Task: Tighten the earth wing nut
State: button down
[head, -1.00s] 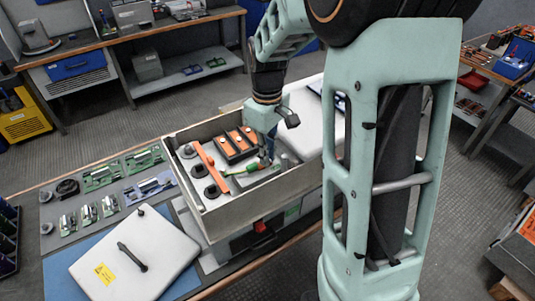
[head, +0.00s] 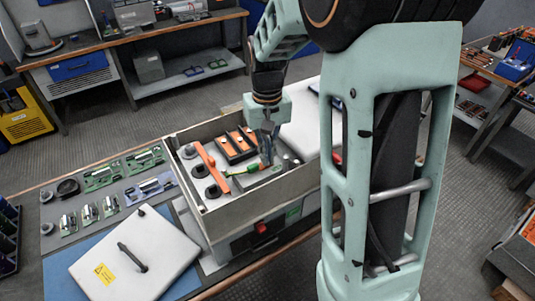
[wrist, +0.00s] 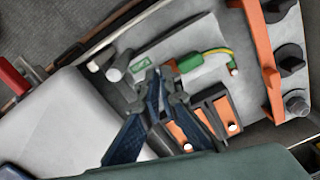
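The open grey capacitor box (head: 258,205) stands on the bench. Inside it, a green-sleeved lead (head: 238,171) lies near my gripper (head: 267,150), which points down into the box. In the wrist view the lead's green sleeve (wrist: 190,62) runs into a yellow-green cable (wrist: 217,51). The dark blue fingers of my gripper (wrist: 166,80) lean together beside the sleeve's left end. A small grey-green part shows between the tips. I cannot tell whether it is the wing nut or whether the fingers touch it. The wing nut is not clearly visible.
Orange-topped blocks (wrist: 228,114) sit close to my fingers. An orange bar (wrist: 262,55) and black knobs (wrist: 291,57) are farther right. Grey posts (wrist: 113,75) stand at left. A white lid (head: 134,255) lies on the bench before the box, whose walls surround my gripper.

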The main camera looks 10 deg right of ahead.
jog(key=shift+m, duration=0.8)
jog(key=c, duration=2.1)
grip_release()
